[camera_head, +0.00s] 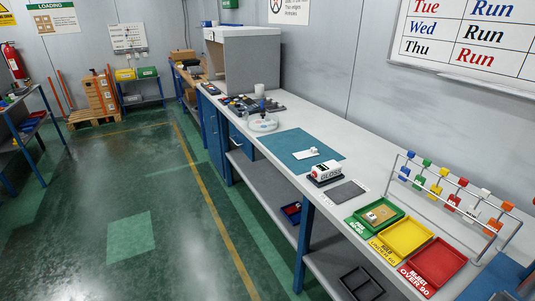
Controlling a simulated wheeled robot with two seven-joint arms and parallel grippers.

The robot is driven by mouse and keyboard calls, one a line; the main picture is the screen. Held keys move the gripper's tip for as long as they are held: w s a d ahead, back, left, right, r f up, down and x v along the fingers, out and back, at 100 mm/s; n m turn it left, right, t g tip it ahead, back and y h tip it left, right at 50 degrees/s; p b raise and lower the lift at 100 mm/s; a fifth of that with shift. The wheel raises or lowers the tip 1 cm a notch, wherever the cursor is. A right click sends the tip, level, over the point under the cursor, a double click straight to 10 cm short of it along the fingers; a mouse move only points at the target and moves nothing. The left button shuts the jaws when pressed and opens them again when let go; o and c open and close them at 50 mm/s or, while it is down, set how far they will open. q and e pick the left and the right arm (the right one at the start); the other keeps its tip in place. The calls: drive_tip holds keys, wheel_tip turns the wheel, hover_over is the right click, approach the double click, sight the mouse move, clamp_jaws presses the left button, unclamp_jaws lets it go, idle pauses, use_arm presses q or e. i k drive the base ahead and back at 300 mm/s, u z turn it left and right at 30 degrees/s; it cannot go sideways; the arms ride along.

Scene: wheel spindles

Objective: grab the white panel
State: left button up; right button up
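A metal rack (408,178) stands at the right end of the bench with a row of small coloured pieces: blue, green, yellow, red, white and orange. The white piece (485,193), which looks like the white panel, sits between the red piece (452,202) and the orange piece (492,227). Its exact shape is too small to tell. Another small white object (306,153) lies on the teal mat (288,144). Neither of my grippers is in view.
Green (361,227), yellow (385,250) and red (448,256) trays line the bench's front edge before the rack. A white gloss meter (327,170) and a grey plate (345,192) stand left of them. The green floor (120,200) beside the bench is clear.

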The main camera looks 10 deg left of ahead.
sight(313, 152)
drive_tip(key=u, duration=1.05)
drive_tip(key=i, duration=1.75)
drive_tip(key=z, duration=2.8)
